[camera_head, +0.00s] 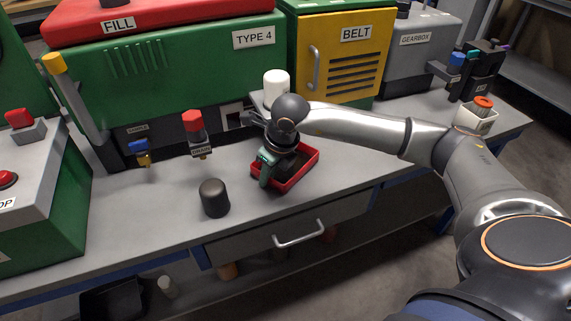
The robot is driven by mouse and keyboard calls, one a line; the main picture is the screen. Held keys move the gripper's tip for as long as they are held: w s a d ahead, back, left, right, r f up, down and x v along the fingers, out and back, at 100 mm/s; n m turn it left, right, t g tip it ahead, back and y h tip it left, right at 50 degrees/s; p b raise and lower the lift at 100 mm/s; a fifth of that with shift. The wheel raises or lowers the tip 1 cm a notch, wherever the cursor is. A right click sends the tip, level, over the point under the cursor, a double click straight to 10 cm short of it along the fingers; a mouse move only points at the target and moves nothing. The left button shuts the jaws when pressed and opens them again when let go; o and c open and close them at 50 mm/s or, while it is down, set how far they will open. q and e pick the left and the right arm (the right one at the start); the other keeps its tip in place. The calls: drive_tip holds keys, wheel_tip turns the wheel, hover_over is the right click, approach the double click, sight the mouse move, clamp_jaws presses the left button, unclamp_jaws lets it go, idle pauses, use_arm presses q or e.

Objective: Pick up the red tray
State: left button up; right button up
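The red tray (304,171) lies on the grey workbench, right of the black cylinder and in front of the green machine. It has low red walls and a dark inside. My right arm comes in from the right, and its gripper (264,180) is at the tray's left side. The gripper's wrist hides part of the tray's back and left wall. I cannot tell whether the fingers are open or closed on the tray's wall. My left gripper is not in view.
A black cylinder (214,198) stands on the bench left of the tray. A white cylinder (276,88) stands behind my wrist. Red-handled DRAIN valve (196,135) and blue-handled valve (141,150) stick out from the green machine (160,75). A white container (475,116) stands at the right.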

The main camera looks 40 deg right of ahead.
clamp_jaws()
idle(1.0)
